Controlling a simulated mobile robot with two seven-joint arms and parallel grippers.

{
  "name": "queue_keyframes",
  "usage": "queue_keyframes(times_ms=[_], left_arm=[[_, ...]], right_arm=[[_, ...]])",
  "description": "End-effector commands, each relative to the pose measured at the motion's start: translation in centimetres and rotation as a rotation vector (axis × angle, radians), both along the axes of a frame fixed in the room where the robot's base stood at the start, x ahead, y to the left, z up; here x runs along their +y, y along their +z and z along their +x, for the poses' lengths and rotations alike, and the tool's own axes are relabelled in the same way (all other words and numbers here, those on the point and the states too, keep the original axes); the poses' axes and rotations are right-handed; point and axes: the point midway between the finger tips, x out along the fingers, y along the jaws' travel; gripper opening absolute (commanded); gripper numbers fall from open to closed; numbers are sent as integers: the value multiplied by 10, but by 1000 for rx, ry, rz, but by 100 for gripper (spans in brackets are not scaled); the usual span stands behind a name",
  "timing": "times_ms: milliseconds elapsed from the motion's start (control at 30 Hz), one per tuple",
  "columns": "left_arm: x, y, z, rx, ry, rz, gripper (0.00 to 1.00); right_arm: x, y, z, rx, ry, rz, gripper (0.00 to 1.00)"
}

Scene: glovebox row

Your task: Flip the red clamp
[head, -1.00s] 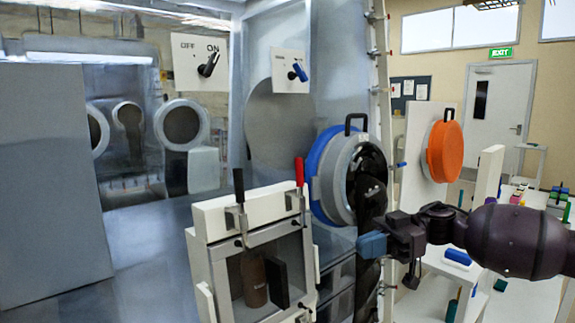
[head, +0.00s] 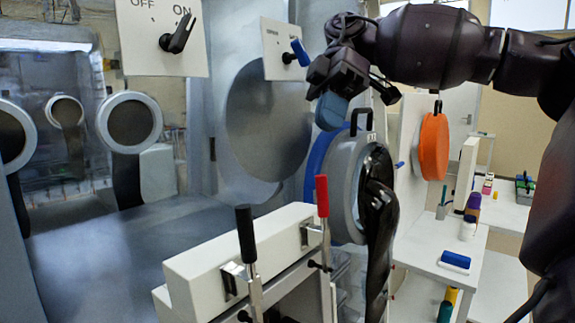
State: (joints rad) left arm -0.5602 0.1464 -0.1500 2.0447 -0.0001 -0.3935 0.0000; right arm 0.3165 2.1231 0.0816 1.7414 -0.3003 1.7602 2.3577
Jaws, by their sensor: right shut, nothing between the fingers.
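The red clamp (head: 322,197) has a red handle on a metal lever. It stands upright at the right end of the white box's top edge. A matching clamp with a black handle (head: 245,234) stands upright on the same edge, to its left. My right gripper (head: 331,112) comes in from the upper right. Its blue fingers are shut and empty. My left gripper is out of view.
The white box (head: 215,258) carries both clamps. The grey round port (head: 345,180) with a black glove (head: 377,225) is close to the right of the red clamp. The OFF/ON switch panel (head: 160,35) is at the upper left. A white side table (head: 425,255) is at the right.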

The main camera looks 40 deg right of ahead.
Motion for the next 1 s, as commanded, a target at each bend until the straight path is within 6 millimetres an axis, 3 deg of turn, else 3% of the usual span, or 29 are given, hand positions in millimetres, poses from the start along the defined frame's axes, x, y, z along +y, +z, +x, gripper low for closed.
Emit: queue_keyframes(times_ms=[267, 700, 1000], left_arm=[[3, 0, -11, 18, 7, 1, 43], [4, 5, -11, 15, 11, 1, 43], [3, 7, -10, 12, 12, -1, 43]], right_arm=[[12, -13, -7, 4, 0, -7, 0], [49, -66, -22, 4, 0, -7, 0], [56, -78, -25, 3, -3, -8, 0]])
